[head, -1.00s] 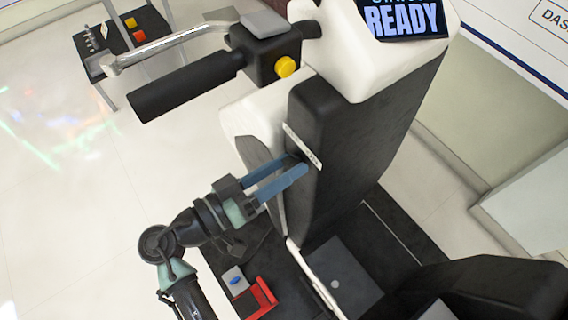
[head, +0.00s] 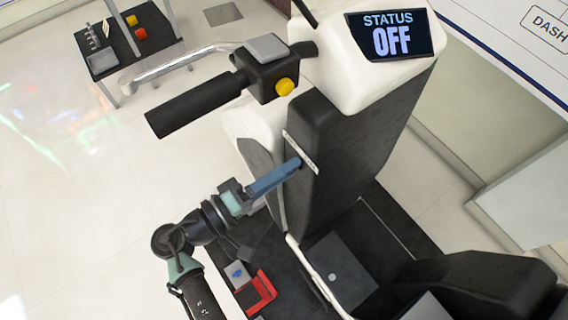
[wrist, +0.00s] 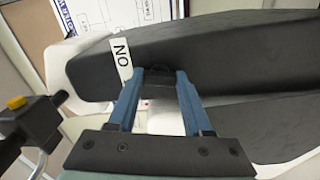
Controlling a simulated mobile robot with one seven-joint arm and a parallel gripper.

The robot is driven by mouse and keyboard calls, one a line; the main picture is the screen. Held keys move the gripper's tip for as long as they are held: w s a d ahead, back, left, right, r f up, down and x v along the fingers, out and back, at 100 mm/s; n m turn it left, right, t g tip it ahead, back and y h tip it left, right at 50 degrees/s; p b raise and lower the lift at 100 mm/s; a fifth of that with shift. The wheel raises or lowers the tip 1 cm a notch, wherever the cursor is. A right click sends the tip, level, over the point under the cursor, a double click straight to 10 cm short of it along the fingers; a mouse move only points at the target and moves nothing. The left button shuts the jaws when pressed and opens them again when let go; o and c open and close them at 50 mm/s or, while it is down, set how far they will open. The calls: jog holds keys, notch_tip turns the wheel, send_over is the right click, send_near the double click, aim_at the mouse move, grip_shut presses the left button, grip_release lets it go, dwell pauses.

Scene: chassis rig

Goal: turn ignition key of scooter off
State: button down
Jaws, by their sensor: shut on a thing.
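The scooter (head: 345,150) stands upright, with a black front panel facing my arm. Its screen (head: 392,37) reads "STATUS OFF". My gripper (head: 294,165) has its blue fingers at the panel's side, by a narrow white label strip (head: 301,150). In the wrist view the fingers of my gripper (wrist: 157,80) are shut on the dark ignition key (wrist: 156,76), which shows only in part between the tips. In the head view the key is hidden by the fingers.
The handlebar grip (head: 197,103) with a yellow button (head: 285,87) sticks out above my arm. The seat (head: 490,285) is at the lower right. A red bracket (head: 262,292) lies on the dark surface below my gripper. A small black table (head: 130,45) stands at the upper left.

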jog(key=shift+n+p, duration=0.55)
jog(key=shift+n, duration=0.65)
jog(key=shift+c, duration=1.6)
grip_release()
jog(key=shift+a, duration=0.15)
jog(key=b+v, duration=0.3)
jog(key=v, duration=0.9)
jog(key=shift+s+a, duration=0.25)
jog(key=shift+a, duration=0.05)
